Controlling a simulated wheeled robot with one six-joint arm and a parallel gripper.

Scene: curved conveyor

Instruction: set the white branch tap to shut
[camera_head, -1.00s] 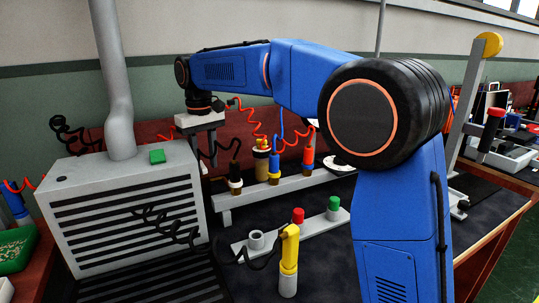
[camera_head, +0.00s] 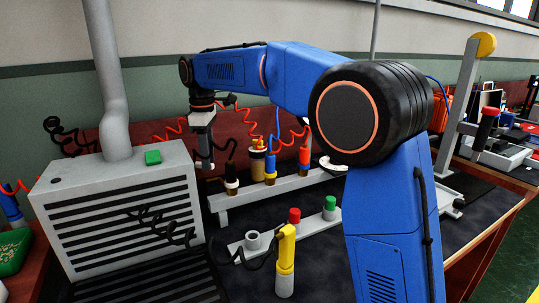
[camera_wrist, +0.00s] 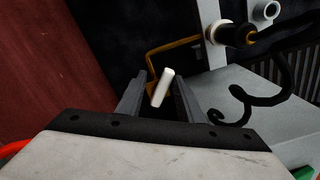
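The white tap handle (camera_wrist: 162,88) is a short white bar in the wrist view, lying at a slant. A thin yellow pipe (camera_wrist: 168,46) bends around behind it. My gripper (camera_wrist: 159,80) is open, with one dark finger on each side of the handle. Small dark gaps show between the handle and the fingers, so I see no grip on it. In the head view my gripper (camera_head: 204,160) points down beside the grey louvred box, near the back wall. I cannot make out the tap there.
A black coiled cord (camera_wrist: 262,100) shows in the wrist view.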

